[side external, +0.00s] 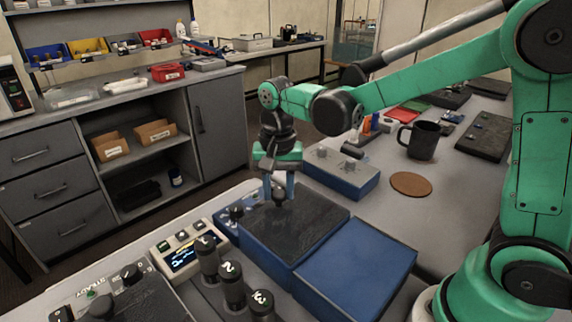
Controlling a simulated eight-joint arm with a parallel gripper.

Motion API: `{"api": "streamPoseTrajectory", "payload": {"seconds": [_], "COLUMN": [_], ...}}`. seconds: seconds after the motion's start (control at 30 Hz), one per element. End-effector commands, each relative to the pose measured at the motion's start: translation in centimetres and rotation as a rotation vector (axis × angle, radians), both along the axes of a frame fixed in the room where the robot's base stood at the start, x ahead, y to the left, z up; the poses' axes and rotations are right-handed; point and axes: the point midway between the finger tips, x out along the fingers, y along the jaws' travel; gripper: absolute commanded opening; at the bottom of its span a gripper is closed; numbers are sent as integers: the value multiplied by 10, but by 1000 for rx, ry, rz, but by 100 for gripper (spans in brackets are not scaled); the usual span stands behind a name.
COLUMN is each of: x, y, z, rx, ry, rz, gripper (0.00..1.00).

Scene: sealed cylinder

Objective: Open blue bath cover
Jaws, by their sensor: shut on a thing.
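The blue bath (262,247) is a low box in the middle of the bench. Its dark flat cover (312,222) lies on top, with a small dark round knob (279,197) near its far edge. My gripper (279,190) points down over the cover, with blue fingers on either side of the knob. It is shut on the knob. The cover appears to lie flat on the bath; any gap beneath it cannot be made out. A flat blue panel (355,268) adjoins the bath on the near right side.
Black numbered cylinders (231,280) and a display unit (187,250) stand close to the bath's left. A control box (120,295) is at the front left. Another blue box (342,175) stands behind. A black mug (422,140) and brown coaster (411,184) are to the right.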

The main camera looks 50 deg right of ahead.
Motion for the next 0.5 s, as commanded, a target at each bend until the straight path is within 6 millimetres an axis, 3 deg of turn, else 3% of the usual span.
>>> {"api": "streamPoseTrajectory", "payload": {"seconds": [0.5], "x": [-5], "y": [0], "z": [1], "rx": [-1], "ry": [0], "rz": [0], "gripper": [0]}}
